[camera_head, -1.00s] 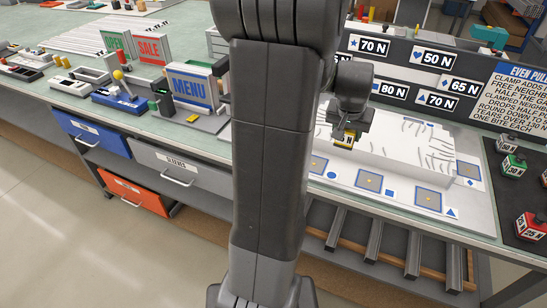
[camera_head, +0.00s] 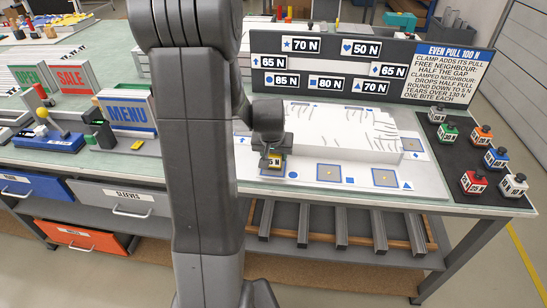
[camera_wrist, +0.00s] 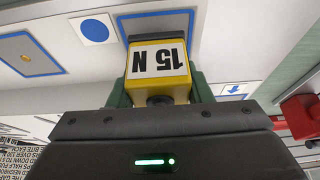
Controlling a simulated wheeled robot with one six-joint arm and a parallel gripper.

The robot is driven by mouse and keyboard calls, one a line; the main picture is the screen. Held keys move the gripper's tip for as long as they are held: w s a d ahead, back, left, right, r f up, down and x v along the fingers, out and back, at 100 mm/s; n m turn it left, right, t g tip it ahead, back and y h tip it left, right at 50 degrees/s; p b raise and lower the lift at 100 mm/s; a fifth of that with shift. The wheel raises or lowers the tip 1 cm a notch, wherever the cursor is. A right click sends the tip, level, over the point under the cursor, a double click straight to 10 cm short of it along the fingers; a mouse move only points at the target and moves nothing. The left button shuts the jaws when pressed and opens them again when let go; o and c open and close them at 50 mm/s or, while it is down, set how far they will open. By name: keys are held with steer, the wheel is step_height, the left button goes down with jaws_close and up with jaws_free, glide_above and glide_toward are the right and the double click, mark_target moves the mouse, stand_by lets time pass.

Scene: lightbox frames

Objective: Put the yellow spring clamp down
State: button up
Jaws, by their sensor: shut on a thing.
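The yellow spring clamp is a small block with a white "15 N" label; it shows in the wrist view (camera_wrist: 160,65), where the label reads upside down. My gripper (camera_wrist: 160,88) is shut on it, with a green finger on each side. In the head view my gripper (camera_head: 272,157) holds the clamp (camera_head: 276,162) at the left blue-bordered pad of the white board (camera_head: 310,190), beside the blue circle. It partly hides that pad. I cannot tell whether the clamp touches it. Two more blue-bordered pads (camera_head: 328,173) (camera_head: 385,177) lie bare to the right.
A white raised slab (camera_head: 345,130) with dark wavy lines stands behind the pads. Force signs fill a dark panel (camera_head: 330,65) behind it. Several coloured weight-like clamps (camera_head: 473,182) stand on a black mat (camera_head: 450,165) at right. Signs, including MENU (camera_head: 127,112), stand at left.

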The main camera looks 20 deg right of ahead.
steer(key=shift+f, duration=0.65)
steer(key=shift+f, duration=0.2)
steer(key=o, duration=1.2)
steer(key=shift+c, duration=0.2)
steer(key=shift+r, duration=0.1)
steer(key=shift+r, duration=0.4)
steer(key=v, duration=1.1)
steer(key=shift+s+r, duration=0.15)
steer(key=shift+r, duration=0.05)
steer(key=shift+a, duration=0.1)
